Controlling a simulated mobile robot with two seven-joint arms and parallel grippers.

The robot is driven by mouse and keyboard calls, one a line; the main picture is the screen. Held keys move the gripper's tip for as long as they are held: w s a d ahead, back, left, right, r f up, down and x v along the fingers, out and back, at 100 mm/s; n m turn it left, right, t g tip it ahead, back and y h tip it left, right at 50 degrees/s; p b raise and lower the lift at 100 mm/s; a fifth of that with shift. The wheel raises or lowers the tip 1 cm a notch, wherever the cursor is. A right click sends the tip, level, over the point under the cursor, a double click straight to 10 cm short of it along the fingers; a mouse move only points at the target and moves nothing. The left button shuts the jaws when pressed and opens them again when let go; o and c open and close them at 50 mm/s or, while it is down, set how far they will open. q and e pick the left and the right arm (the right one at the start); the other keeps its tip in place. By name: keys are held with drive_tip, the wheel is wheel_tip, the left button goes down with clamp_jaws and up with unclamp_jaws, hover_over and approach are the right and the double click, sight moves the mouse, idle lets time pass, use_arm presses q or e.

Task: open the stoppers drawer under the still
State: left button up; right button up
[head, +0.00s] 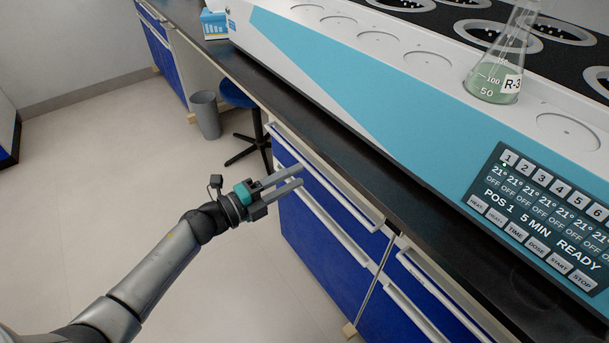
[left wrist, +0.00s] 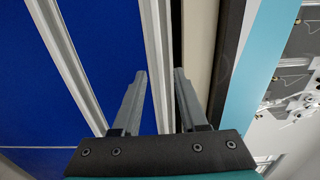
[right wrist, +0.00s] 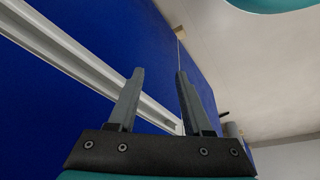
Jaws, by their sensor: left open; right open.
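The still (head: 330,70) is a long white and teal unit with a control panel on the dark bench. Under the bench are blue drawers with long white rail handles. My left gripper (head: 300,176) is open in front of the upper drawer front (head: 335,212), by its handle (head: 345,198). In the left wrist view, the white handle rail (left wrist: 155,50) runs between my open fingers (left wrist: 160,74); contact cannot be told. No drawer label is readable. My right gripper (right wrist: 160,73) is open and empty before a blue front (right wrist: 110,40) with a white rail (right wrist: 75,55); it is outside the head view.
A flask (head: 495,85) of greenish liquid stands on the still. The dark bench edge (head: 350,150) overhangs the drawers. A blue stool (head: 238,95) and grey bin (head: 206,115) stand at the far end. The floor (head: 110,150) on the left is clear.

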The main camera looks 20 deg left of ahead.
sight(309, 170)
use_arm(q)
drive_tip(key=shift+b+x, duration=0.35)
drive_tip(key=shift+x, duration=1.45)
use_arm(e)
drive_tip(key=shift+w+r, duration=0.1)
drive_tip(key=shift+r, duration=0.95)
use_arm(q)
drive_tip(key=shift+c, duration=0.3)
clamp_jaws()
